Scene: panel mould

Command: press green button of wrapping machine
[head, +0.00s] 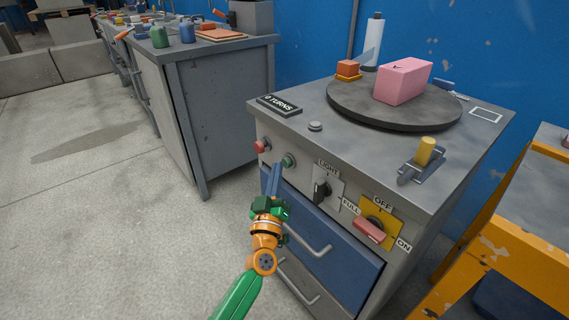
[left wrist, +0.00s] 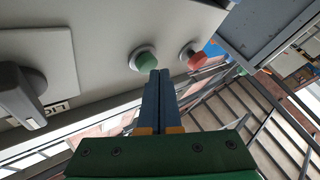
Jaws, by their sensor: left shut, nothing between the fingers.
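The wrapping machine (head: 300,110) is a grey cabinet with a dark round turntable (head: 350,110) on top. On its front panel are a green button (head: 288,160) and, to its left, a red button (head: 261,146). My left gripper (head: 277,166) is shut and empty, its blue fingers pointing up at the panel just below and left of the green button. In the left wrist view the green button (left wrist: 143,59) lies just beyond the fingertips (left wrist: 158,72), slightly left; I cannot tell whether they touch. The red button (left wrist: 193,56) is to the right there. My right gripper is not in view.
A pink block (head: 403,82) and a small orange block (head: 347,69) sit on the turntable. A black light knob (head: 322,191) and a red-handled switch (head: 370,229) are right of the buttons. A workbench (head: 215,110) stands at the left; the floor before it is clear.

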